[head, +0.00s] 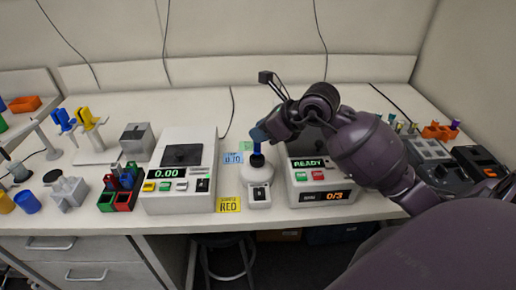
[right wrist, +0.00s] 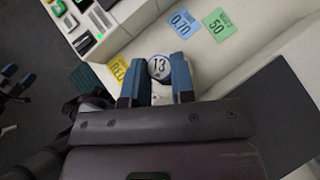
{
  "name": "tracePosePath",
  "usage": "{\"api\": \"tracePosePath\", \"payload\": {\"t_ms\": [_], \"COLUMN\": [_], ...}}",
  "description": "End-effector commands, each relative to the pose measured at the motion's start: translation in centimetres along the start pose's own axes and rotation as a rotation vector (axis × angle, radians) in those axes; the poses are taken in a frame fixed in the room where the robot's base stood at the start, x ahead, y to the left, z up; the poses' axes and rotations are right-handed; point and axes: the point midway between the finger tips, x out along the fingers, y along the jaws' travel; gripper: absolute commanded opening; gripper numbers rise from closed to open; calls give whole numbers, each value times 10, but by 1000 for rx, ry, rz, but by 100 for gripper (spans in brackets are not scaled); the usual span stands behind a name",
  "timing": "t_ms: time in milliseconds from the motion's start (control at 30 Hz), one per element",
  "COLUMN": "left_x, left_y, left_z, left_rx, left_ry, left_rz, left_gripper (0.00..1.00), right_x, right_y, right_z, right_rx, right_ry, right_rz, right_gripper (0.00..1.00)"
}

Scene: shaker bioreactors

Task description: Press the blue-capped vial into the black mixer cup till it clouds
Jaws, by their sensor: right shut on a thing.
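My right gripper (head: 258,136) is shut on the blue-capped vial (head: 257,147) and holds it upright over the small white mixer. The vial's lower end meets the black mixer cup (head: 257,160); I cannot tell how firmly it presses. The right wrist view shows the vial's cap from above (right wrist: 160,67), a pale disc marked 13 with a blue rim, between the two blue fingers of my right gripper (right wrist: 159,74). The vial's contents are hidden, so I cannot tell whether they are cloudy. My left gripper is out of view.
A balance (head: 180,180) reading 0.00 stands left of the mixer body (head: 258,194). A device reading READY (head: 318,188) stands close on its right. A yellow RED card (head: 228,205) lies by the front edge. A coloured rack (head: 119,190) stands further left.

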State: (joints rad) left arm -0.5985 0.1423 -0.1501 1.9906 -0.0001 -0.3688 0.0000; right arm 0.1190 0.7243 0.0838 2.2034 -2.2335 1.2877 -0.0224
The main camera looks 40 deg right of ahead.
Motion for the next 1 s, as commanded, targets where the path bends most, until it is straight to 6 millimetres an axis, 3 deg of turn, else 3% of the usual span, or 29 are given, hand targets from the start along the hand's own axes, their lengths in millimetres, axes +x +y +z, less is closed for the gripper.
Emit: {"api": "tracePosePath", "payload": {"t_ms": [700, 1000], "left_x": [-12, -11], "left_y": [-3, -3], "left_z": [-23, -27], "left_rx": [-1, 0], "left_ry": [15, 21], "left_rz": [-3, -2], "left_gripper": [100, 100], "right_x": [-24, -24], "right_y": [0, 0], "right_z": [28, 28], "right_rx": [-1, 0], "right_ry": [0, 1], "right_rz": [0, 1], "right_gripper": [5, 5]}}
